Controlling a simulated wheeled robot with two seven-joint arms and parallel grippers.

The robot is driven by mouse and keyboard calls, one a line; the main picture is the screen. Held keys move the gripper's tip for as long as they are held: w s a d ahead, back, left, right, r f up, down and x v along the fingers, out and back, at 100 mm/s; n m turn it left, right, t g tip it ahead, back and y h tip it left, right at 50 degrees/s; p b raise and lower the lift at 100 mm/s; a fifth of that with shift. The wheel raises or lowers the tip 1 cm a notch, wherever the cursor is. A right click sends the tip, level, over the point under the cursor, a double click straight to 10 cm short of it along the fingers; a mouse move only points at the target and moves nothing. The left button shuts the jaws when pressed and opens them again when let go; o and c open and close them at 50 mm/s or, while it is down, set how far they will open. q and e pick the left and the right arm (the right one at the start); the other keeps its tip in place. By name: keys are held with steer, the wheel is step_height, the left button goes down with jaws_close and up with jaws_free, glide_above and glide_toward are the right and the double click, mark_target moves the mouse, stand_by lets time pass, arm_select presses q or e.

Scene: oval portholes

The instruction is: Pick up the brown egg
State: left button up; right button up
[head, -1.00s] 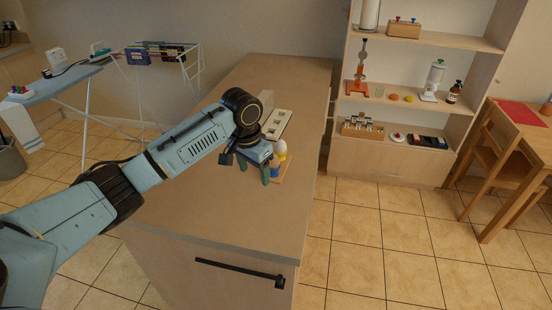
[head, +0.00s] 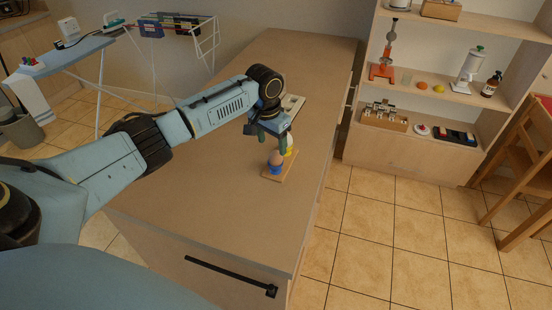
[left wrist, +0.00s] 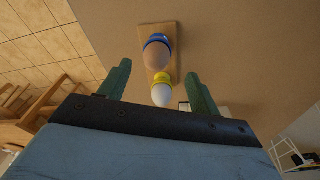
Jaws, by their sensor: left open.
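The brown egg (head: 275,157) sits in a blue egg cup (head: 275,169) at the near end of a small wooden board (head: 284,175) on the counter. In the left wrist view the brown egg (left wrist: 156,56) shows in its blue cup, in the gap beyond the fingertips. A white egg (left wrist: 161,96) in a yellow cup (left wrist: 161,78) stands beside it on the same board. My left gripper (head: 268,138) is open and empty, over the board's far part near the white egg, which it partly hides in the head view. My right gripper is not in view.
A light panel with dark spots (head: 293,104) lies behind the gripper on the counter (head: 200,220). The counter's near part is clear. A shelf unit (head: 400,155) stands to the right, an ironing board (head: 60,62) and drying rack at the back left.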

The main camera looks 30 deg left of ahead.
mark_target(275, 152)
arm_select(q)
steer(key=shift+w+d+f, duration=0.1)
steer(key=shift+d+f, duration=0.05)
steer(key=shift+f, duration=0.6)
steer(key=f, duration=0.2)
steer(key=shift+w+d+f, duration=0.15)
steer(key=shift+w+f, duration=0.15)
steer(key=shift+f, duration=0.6)
steer(key=c, duration=0.7)
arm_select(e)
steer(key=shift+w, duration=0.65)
